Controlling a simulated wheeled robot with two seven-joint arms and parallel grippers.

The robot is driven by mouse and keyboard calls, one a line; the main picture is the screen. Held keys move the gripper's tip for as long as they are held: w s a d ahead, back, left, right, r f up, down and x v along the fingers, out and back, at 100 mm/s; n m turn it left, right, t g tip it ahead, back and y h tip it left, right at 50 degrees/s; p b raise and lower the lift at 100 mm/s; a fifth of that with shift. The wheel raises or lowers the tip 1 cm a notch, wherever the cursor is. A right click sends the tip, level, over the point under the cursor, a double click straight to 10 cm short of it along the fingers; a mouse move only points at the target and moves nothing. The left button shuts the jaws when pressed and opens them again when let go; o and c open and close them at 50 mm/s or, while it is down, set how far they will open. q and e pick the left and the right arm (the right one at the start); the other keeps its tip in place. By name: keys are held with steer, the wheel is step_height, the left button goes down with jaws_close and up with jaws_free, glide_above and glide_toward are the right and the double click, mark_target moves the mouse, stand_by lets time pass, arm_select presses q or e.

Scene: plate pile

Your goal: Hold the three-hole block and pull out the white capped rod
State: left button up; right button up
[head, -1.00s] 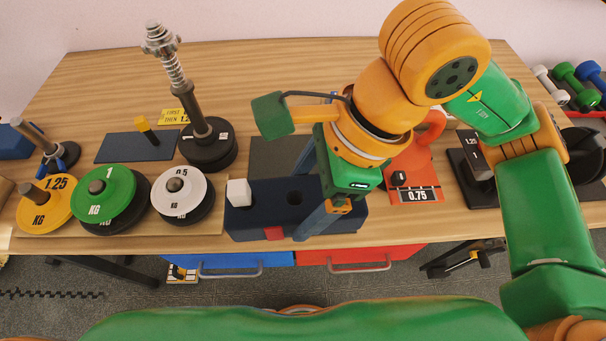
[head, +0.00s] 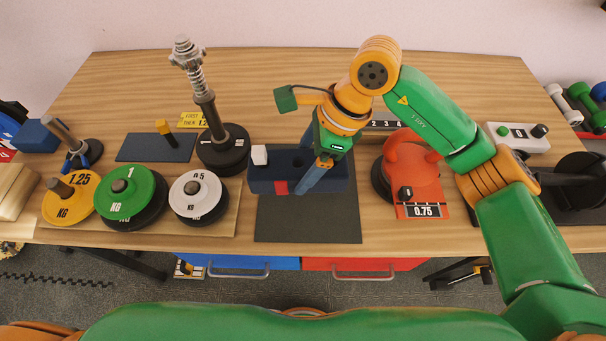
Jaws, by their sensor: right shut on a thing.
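The dark navy three-hole block (head: 334,181) lies crosswise at the far part of a dark mat (head: 308,222) in the head view. The white capped rod (head: 260,155) sits at the block's left end; only its white cap shows above the block. An open hole shows near the middle of the block's top, and a red patch marks its front face. My right gripper (head: 308,170) is shut on the block right of the middle, one finger in front and one behind. It hides part of the block's right side. My left gripper is not in view.
Weight plates in yellow (head: 69,204), green (head: 124,201) and white (head: 195,197) lie left. A black plate stack with a spring-topped post (head: 206,110) stands behind them. A red 0.75 device (head: 421,183) stands right. The mat's front part is clear.

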steer(key=f, duration=0.1)
steer(key=w+d+f, duration=0.2)
steer(key=f, duration=0.1)
steer(key=shift+w+f+p, duration=0.1)
steer(key=shift+w+p, duration=0.1)
steer(key=shift+p, duration=0.1)
steer(key=shift+w+f+b, duration=0.1)
steer(key=shift+f+b, duration=0.75)
steer(key=shift+f, duration=0.55)
steer(key=shift+f, duration=0.25)
